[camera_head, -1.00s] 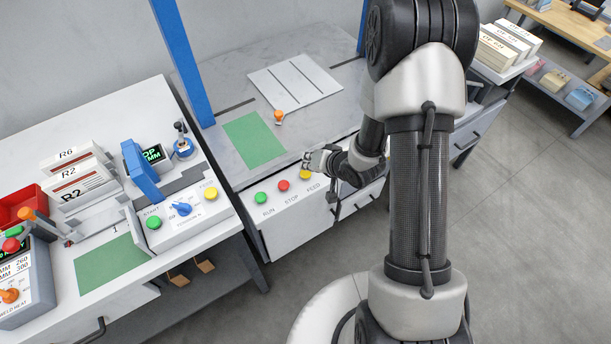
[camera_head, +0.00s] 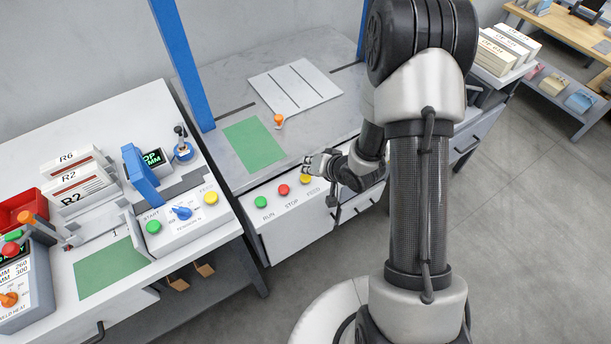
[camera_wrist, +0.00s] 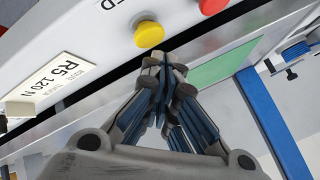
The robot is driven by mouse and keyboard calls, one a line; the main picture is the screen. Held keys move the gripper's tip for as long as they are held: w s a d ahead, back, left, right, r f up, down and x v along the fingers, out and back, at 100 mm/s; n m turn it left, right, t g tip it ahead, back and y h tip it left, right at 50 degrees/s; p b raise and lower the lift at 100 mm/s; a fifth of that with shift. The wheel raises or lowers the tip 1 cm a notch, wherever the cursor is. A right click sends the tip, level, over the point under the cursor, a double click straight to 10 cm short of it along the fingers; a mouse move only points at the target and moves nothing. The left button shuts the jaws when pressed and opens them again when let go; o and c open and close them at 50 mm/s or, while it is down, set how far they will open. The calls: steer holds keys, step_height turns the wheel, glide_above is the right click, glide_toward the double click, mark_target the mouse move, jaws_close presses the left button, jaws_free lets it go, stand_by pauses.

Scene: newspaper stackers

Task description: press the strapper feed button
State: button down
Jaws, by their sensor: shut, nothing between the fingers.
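The table with the blue arch has a white front panel (camera_head: 306,222) with a green RUN button (camera_head: 261,202), a red STOP button (camera_head: 283,190) and a yellow FEED button (camera_head: 305,179). My gripper (camera_head: 308,164) is shut and empty, its tips just behind and above the yellow button in the head view. In the wrist view the shut fingertips (camera_wrist: 162,58) lie close below the yellow button (camera_wrist: 149,34); I cannot tell whether they touch it. The red button (camera_wrist: 212,5) is cut off at the top edge there.
The left bench carries another control box (camera_head: 185,222) with a green START button, a blue knob and its own yellow FEED button (camera_head: 210,198). A small orange-topped post (camera_head: 279,120) stands by the green mat (camera_head: 254,143). Blue posts flank the table.

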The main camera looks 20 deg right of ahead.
mark_target(308, 176)
steer(key=shift+f, duration=0.1)
stand_by(0.3)
steer(key=shift+f, duration=0.3)
steer(key=shift+f+b, duration=0.55)
steer(key=shift+b, duration=0.1)
stand_by(0.5)
steer(key=shift+r, duration=0.1)
steer(key=shift+r+p, duration=0.85)
steer(key=shift+p, duration=0.05)
step_height(308, 176, up, 5)
steer(key=p, duration=0.4)
stand_by(0.8)
